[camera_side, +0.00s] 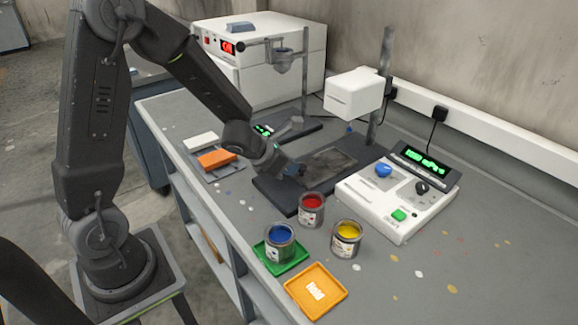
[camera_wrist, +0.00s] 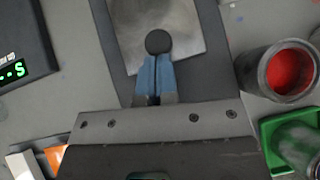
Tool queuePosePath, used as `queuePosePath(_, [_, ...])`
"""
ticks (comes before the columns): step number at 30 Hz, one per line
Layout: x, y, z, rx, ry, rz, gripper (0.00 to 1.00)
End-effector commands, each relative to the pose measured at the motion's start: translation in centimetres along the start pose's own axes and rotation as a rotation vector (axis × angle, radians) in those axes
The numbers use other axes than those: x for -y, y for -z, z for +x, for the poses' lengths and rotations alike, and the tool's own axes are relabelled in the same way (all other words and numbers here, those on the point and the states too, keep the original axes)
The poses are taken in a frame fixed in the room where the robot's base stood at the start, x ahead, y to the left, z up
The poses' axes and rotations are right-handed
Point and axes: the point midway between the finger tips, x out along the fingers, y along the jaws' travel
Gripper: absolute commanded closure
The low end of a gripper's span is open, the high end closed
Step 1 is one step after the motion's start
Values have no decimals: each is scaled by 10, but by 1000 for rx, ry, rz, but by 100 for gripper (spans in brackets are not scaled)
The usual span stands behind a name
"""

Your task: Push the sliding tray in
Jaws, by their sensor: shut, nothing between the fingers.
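The sliding tray (camera_side: 335,160) is a flat grey plate on a dark base (camera_side: 285,197) below a white machine head (camera_side: 354,94). In the wrist view the tray (camera_wrist: 190,30) runs out at the top, and a dark round knob (camera_wrist: 159,41) sits at its near edge. My gripper (camera_side: 297,170) is shut and empty, low over the near end of the base. In the wrist view its blue fingers (camera_wrist: 157,62) are together and end right at the knob. I cannot tell whether they touch it. The knob is hidden behind the gripper in the side view.
Cans of red (camera_side: 311,210), yellow (camera_side: 346,238) and blue paint (camera_side: 280,242) stand close in front of the base. The blue can is on a green tray (camera_side: 296,262); an orange tray (camera_side: 316,290) lies nearby. A white control box (camera_side: 385,210) is at the right.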

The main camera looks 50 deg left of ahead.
Motion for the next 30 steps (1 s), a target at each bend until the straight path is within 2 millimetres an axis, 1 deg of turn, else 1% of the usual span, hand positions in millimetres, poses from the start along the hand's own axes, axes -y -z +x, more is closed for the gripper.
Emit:
queuePosePath(5, [0,-2,2,0,1,0,100])
queuePosePath(7, [-1,-7,8,-1,2,2,100])
queuePosePath(12, [-6,-27,29,-1,2,3,100])
queuePosePath(16, [-8,-37,39,-1,1,1,100])
queuePosePath(21, [-9,-40,42,-1,-1,0,100])
queuePosePath(30, [-10,-40,42,0,-1,-2,100])
